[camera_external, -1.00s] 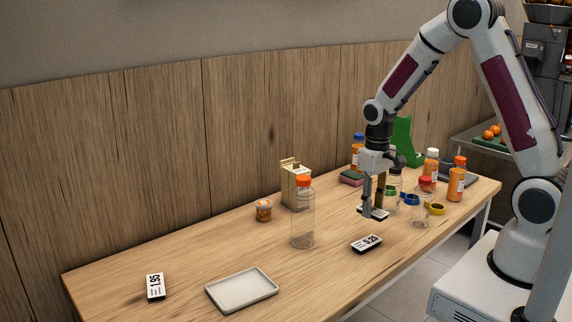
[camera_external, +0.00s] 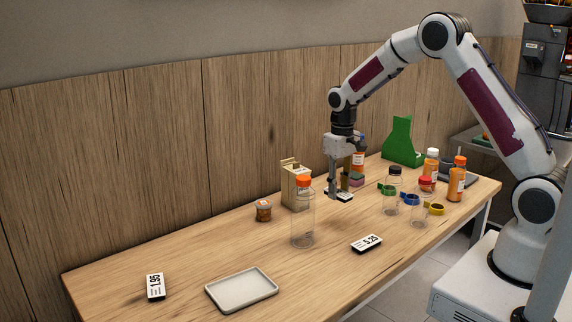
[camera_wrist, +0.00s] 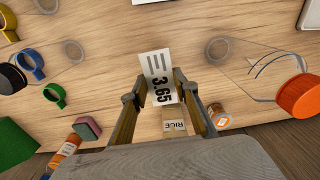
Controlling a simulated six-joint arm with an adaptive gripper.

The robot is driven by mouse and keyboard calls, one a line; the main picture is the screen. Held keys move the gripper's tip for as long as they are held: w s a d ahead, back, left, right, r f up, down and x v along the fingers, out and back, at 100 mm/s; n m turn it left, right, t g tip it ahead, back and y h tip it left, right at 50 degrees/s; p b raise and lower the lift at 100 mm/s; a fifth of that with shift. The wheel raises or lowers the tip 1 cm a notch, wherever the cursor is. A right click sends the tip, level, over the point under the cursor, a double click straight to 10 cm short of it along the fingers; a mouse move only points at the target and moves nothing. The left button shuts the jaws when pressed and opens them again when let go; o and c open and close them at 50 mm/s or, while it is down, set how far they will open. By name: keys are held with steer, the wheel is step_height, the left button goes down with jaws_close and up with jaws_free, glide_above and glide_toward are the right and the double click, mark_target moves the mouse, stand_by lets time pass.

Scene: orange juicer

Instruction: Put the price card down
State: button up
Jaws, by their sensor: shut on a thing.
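A white price card (camera_wrist: 158,77) reading 3.65 is between the fingers of my gripper (camera_wrist: 165,106) in the wrist view. In the external view my gripper (camera_external: 339,190) points down, with the card (camera_external: 338,195) low at its fingertips, behind and right of the clear orange-capped bottle. I cannot tell whether the card touches the table. Two other price cards lie on the table: one reading 5.25 (camera_external: 366,244) near the front edge and one reading 1.95 (camera_external: 155,287) at the far left.
A clear bottle with an orange cap (camera_external: 303,222) and a carton (camera_external: 296,186) stand left of my gripper. Clear bottles (camera_external: 391,192), coloured rings (camera_external: 436,209) and a green stand (camera_external: 403,142) are to the right. A white tray (camera_external: 242,291) lies front left.

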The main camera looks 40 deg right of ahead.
steer(key=shift+s, duration=0.15)
glide_above(337, 227)
steer(key=shift+f, duration=3.2)
steer(key=shift+f, duration=1.85)
steer(key=shift+f, duration=0.15)
steer(key=o, duration=1)
step_height(337, 227, up, 11)
steer(key=shift+r, duration=0.7)
